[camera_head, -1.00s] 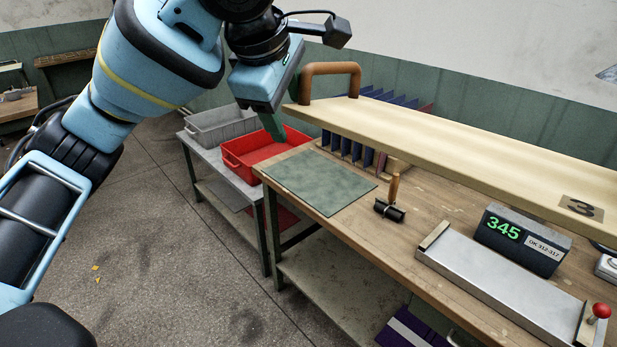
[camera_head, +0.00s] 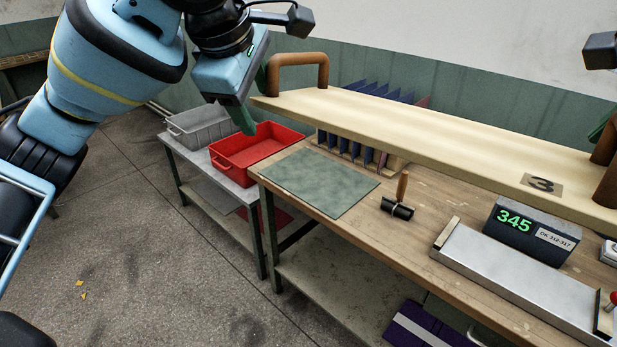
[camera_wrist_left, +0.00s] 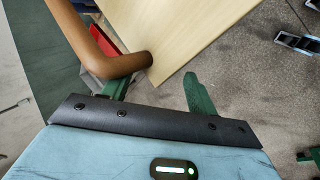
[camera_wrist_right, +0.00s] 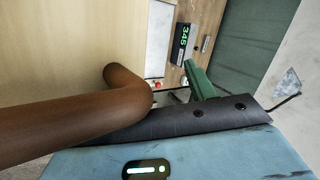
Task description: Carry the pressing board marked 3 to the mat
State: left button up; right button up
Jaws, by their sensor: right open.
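The pale wooden pressing board marked 3 (camera_head: 430,138) is above the bench, its far-left end near the mat. It has a brown handle (camera_head: 298,62) at the left end and another (camera_head: 607,165) at the right. My left gripper (camera_head: 250,98) is at the left handle. In the left wrist view its green fingers (camera_wrist_left: 158,90) stand apart, one partly hidden behind the handle. My right gripper is at the right handle; in the right wrist view one finger (camera_wrist_right: 200,80) shows clear of it, the other hidden. The grey-green mat (camera_head: 318,182) lies bare on the bench.
A red bin (camera_head: 225,160) and grey bin (camera_head: 197,128) stand left. Blue dividers (camera_head: 350,148) stand behind the mat.

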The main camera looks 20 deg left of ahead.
aim_at(310, 176)
jog(key=i+j, duration=0.1)
jog(key=j, duration=1.25)
jog(key=i, duration=0.05)
